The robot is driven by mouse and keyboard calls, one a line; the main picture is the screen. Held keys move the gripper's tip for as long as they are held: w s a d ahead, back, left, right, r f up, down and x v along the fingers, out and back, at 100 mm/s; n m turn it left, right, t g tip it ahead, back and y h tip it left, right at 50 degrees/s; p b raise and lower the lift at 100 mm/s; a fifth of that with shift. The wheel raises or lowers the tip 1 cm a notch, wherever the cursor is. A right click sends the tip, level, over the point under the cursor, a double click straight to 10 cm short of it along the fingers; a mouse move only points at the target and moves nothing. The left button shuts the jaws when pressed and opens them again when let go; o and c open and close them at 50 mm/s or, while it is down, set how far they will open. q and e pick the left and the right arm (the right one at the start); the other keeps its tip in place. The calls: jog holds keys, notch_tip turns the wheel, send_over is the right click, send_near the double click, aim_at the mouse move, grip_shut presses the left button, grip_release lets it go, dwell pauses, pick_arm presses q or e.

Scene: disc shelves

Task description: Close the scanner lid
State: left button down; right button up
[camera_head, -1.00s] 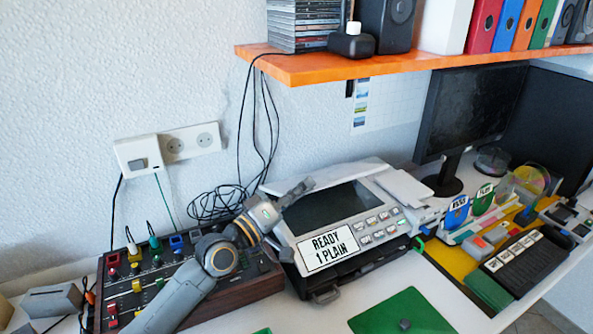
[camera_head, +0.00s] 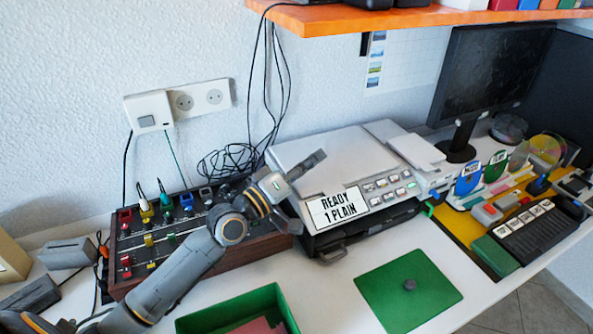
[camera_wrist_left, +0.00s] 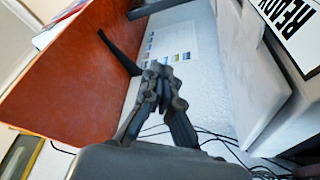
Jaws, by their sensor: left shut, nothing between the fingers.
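The scanner (camera_head: 362,218) is the pale grey machine on the desk with a "READY 1 PLAIN" label on its front. Its light grey lid (camera_head: 335,150) lies flat over the top, and no dark glass shows. I cannot tell if a thin gap is left under it. My left gripper (camera_head: 316,159) is shut and empty, over the lid's front part; I cannot tell if it touches. In the left wrist view the shut fingers (camera_wrist_left: 161,76) show beside the scanner's pale body, with part of the label (camera_wrist_left: 292,22). My right gripper is not in view.
A mixer panel with knobs (camera_head: 150,262) stands left of the scanner, under my left arm. An orange shelf (camera_head: 420,18) hangs above. A green mat (camera_head: 408,290) and green box (camera_head: 240,305) are in front. A monitor (camera_head: 490,75) stands right.

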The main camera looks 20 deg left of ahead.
pick_arm(q)
jog(key=v, duration=1.1)
jog(key=shift+s+f, duration=0.1)
jog(key=shift+s, duration=0.05)
